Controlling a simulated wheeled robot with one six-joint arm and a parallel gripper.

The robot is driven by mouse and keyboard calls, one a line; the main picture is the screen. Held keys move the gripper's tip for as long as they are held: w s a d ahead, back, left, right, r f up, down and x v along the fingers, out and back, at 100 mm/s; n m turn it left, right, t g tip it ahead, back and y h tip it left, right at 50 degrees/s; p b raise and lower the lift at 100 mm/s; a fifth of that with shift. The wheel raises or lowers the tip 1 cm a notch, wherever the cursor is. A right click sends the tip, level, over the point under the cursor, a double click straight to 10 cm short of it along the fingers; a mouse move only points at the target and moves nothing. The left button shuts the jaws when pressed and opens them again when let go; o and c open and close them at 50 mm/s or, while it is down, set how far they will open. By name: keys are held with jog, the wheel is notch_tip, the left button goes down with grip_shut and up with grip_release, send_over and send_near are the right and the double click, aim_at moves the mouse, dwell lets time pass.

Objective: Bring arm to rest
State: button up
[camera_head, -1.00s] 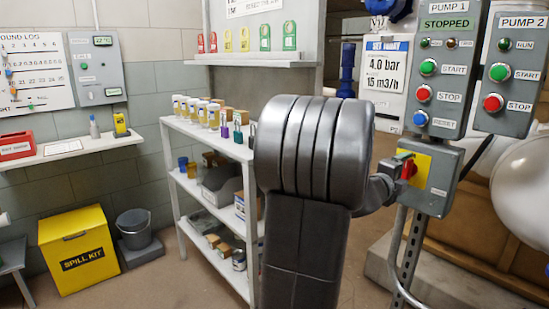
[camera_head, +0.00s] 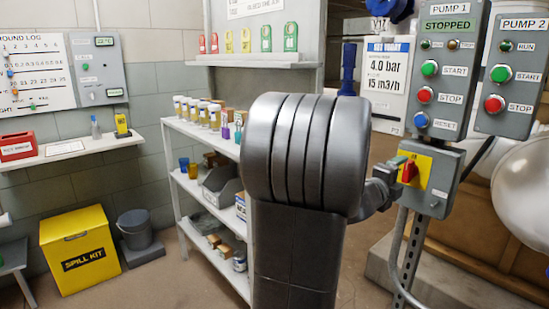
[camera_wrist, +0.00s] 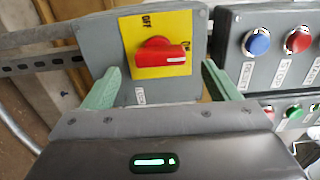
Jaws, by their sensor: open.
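My arm (camera_head: 305,155) fills the middle of the head view, its bent joint up front. My gripper (camera_wrist: 161,68) is open and empty, its two green fingers spread apart in the wrist view. A red rotary switch (camera_wrist: 160,56) on a yellow plate shows beyond and between the fingers, with a visible gap to each. Its white mark is at the right end, and an OFF label sits above it. In the head view the same red switch (camera_head: 410,171) is just right of my gripper (camera_head: 397,161), which my wrist partly hides.
The Pump 1 panel (camera_head: 448,75), reading STOPPED, and the Pump 2 panel (camera_head: 522,75) hang above the switch box (camera_head: 438,190). A white shelf unit (camera_head: 200,150) with jars stands left of my arm. A yellow spill kit box (camera_head: 80,250) stands on the floor farther left.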

aim_at(405, 173)
jog(key=p+v, duration=0.1)
jog(key=v, duration=0.8)
jog(key=b+x, duration=0.1)
jog(key=x, duration=1.3)
jog(key=shift+r, duration=0.15)
jog(key=n+p, duration=0.2)
jog(key=shift+a+r+n, duration=0.1)
jog(key=shift+n, duration=0.3)
jog(key=n+p, duration=0.6)
jog(key=shift+n, duration=0.3)
jog(key=n+p, duration=0.5)
jog(key=p, duration=0.2)
jog(key=shift+n, duration=0.4)
jog(key=shift+f+n+p, duration=0.2)
jog(key=shift+n+p, duration=0.7)
jog(key=shift+p, duration=0.35)
jog(key=shift+f+n+p, duration=0.15)
jog(key=shift+n+p, duration=0.35)
jog(key=shift+p, duration=0.05)
jog(key=shift+f, duration=0.1)
jog(key=shift+a, duration=0.1)
